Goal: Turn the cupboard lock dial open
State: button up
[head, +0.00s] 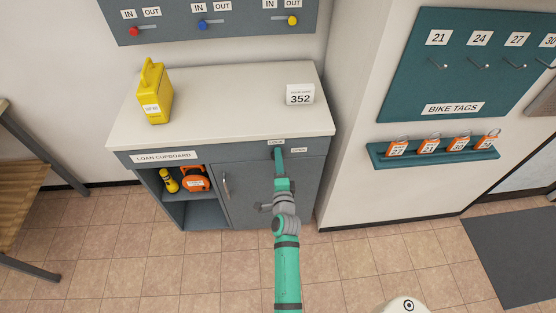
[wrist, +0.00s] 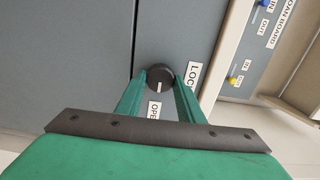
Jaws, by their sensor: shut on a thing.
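The lock dial (wrist: 157,74) is a round black knob on the grey cupboard front, with a pale mark on its lower side in the wrist view, toward the OPEN label (wrist: 153,110). The LOCK label (wrist: 193,76) is to its right there. My gripper (wrist: 160,82) is shut on the dial, one green finger on each side. In the head view my gripper (head: 278,153) reaches the cupboard's upper front, below the LOCK label (head: 276,142) and left of the OPEN label (head: 299,150); it hides the dial. The cupboard door (head: 245,194) looks closed.
The open shelf (head: 184,214) at the left holds a yellow torch-like item (head: 169,181) and an orange reel (head: 195,178). A wall corner is close at the right.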

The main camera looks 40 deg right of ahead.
jog(key=shift+a+f, duration=0.1)
dwell(0.4)
jog(key=o, duration=1)
jog(key=shift+o, duration=0.2)
jog(key=v, duration=1.1)
jog(key=shift+w, duration=0.1)
